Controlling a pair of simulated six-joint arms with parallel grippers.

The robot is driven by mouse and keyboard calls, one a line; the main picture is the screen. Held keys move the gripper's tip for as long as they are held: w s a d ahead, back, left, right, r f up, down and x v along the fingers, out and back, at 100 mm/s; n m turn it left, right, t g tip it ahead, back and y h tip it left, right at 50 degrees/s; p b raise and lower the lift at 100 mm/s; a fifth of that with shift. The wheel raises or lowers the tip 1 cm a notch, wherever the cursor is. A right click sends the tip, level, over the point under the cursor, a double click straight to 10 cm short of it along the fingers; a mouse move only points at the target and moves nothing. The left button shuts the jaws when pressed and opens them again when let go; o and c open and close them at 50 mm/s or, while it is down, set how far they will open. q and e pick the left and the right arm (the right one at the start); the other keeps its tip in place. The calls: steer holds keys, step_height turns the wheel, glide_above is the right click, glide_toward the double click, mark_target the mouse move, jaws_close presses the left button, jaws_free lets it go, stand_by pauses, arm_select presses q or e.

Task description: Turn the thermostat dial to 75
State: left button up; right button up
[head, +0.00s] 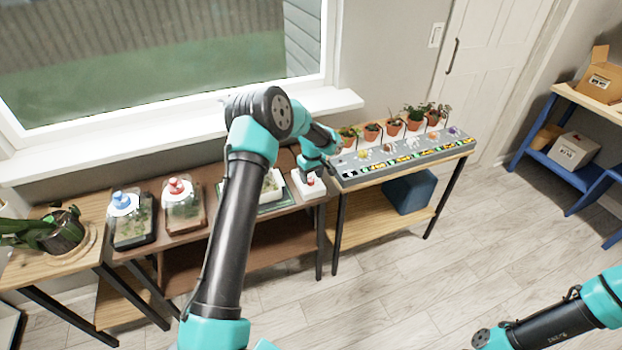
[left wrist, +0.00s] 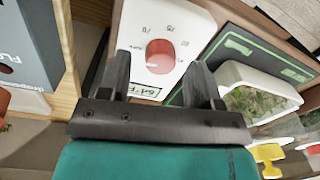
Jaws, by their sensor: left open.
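The thermostat is a white box (head: 309,190) at the right end of the brown bench in the head view, with a red dial on top. In the left wrist view its white face (left wrist: 182,22) carries a round red dial (left wrist: 160,57) with small printed numbers around it, too small to read surely. A small green-edged display (left wrist: 145,90) below the dial seems to read about 64 °F. My left gripper (left wrist: 160,82) is open, its fingers apart on either side of the dial's near side; contact cannot be told. In the head view the left gripper (head: 313,168) hangs over the thermostat.
A white planter (left wrist: 262,92) on a dark green-lined tray is close right of the fingers. A grey labelled panel (left wrist: 30,45) is close on the left. In the head view, two glass terrariums (head: 132,222) (head: 184,205) stand left, potted plants (head: 394,126) right.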

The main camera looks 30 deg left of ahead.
arm_select(q)
steer(key=shift+f, duration=0.65)
steer(key=shift+c, duration=0.5)
steer(key=c, duration=0.8)
steer(key=shift+c, duration=0.2)
